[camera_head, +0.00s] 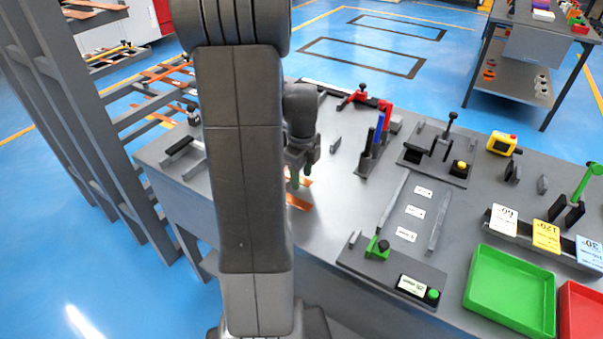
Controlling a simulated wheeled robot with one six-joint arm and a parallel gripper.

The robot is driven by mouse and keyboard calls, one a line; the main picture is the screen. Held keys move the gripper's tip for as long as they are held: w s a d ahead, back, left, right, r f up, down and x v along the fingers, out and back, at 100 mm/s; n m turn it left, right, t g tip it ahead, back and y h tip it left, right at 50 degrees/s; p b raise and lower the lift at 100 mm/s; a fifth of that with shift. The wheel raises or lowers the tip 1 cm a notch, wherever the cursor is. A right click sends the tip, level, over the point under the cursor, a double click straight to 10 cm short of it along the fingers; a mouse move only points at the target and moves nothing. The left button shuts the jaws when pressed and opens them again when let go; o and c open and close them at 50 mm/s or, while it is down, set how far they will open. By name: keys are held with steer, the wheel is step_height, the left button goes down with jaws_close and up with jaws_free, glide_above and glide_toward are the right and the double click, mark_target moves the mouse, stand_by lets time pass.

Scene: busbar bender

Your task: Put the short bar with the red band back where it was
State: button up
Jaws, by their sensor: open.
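My gripper (302,172) hangs over the left part of the grey workbench (335,200), pointing down, its jaws apart. Copper-coloured bar pieces (298,202) lie on the bench just below and beside the gripper. My arm hides much of them, so I cannot tell their length or how many there are. I cannot make out a red band on any bar. Something green shows by the near fingertip. Nothing shows clearly between the jaws.
A grey rack (75,110) with copper bars on its arms stands left. On the bench are a red clamp tool (360,97), a bending fixture (437,160), a plate with labelled slots (395,245), angle cards (546,236) and a green tray (510,290). Bare bench lies right of the gripper.

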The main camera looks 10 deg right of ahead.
step_height(320, 180, up, 13)
steer(key=p, duration=0.1)
stand_by(0.3)
stand_by(2.3)
